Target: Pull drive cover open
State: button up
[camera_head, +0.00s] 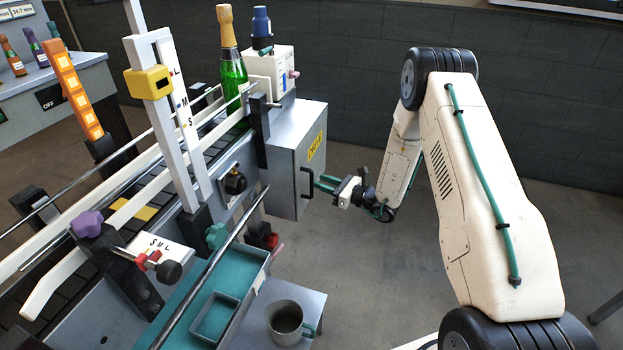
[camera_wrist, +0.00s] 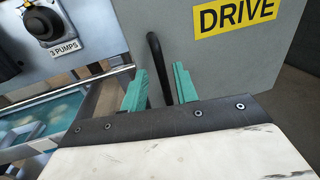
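The drive cover (camera_head: 312,150) is a grey panel with a yellow DRIVE label, on the front of a grey box at the line's end. It looks closed in the head view. It also fills the upper right of the wrist view (camera_wrist: 225,60). Its black bar handle (camera_wrist: 157,60) is near the cover's left edge; it also shows in the head view (camera_head: 306,180). My gripper (camera_head: 319,184) is at the handle. In the wrist view its two teal fingers (camera_wrist: 160,88) stand apart, one on each side of the handle, with small gaps showing.
A black knob (camera_wrist: 45,25) labelled 3 PUMPS is left of the cover. A green bottle (camera_head: 230,70) stands on the conveyor behind. A grey mug (camera_head: 287,322) stands on a low table in front, near a teal tray (camera_head: 245,285). The floor (camera_head: 365,280) right of the cover is clear.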

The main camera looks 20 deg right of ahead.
aim_at(312, 195)
jog(key=x, duration=0.5)
grip_shut()
